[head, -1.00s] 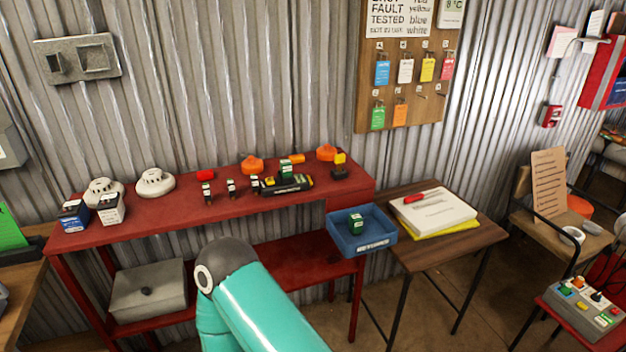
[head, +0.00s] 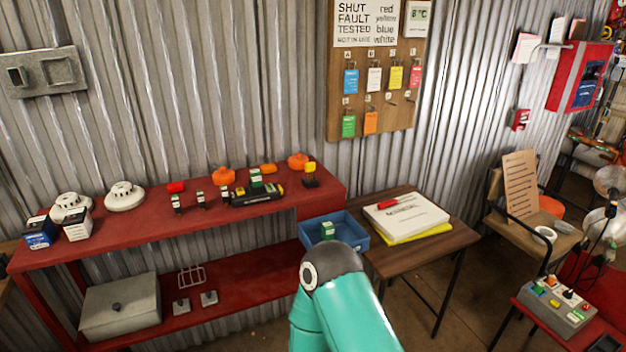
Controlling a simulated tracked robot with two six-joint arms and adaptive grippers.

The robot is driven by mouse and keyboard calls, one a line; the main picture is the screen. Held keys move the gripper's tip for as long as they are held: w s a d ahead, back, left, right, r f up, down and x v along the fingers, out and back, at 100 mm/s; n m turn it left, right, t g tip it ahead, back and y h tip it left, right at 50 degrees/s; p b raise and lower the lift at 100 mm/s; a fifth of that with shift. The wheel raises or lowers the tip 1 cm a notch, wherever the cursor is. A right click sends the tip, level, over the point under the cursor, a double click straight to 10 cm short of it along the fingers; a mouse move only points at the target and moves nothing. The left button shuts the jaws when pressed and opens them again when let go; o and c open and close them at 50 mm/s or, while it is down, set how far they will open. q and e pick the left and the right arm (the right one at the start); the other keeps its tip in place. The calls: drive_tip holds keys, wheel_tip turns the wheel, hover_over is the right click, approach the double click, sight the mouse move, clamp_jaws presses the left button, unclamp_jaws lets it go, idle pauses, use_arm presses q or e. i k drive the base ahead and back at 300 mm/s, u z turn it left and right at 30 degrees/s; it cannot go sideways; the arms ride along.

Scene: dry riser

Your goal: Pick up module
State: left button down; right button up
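A green and white module (head: 327,230) stands inside the blue tray (head: 352,243) at the right end of the red bench (head: 120,237). Another green and white block (head: 256,178) sits at a black and yellow device (head: 258,195) on the bench top. Several small dark modules with pale tops (head: 200,199) stand in a row left of it. One of my teal arms rises from the bottom, its dark joint just in front of the tray and overlapping its lower edge. Neither gripper shows.
White detectors (head: 124,196) and two small boxes (head: 76,225) stand at the bench's left end. A grey box (head: 120,305) is on the lower shelf. A wooden side table (head: 425,247) holds a white binder (head: 405,218). A chair (head: 535,215) stands right.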

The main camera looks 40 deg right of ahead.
sight(256, 180)
drive_tip(key=z, duration=0.65)
drive_tip(key=i, duration=1)
drive_tip(key=z, duration=0.1)
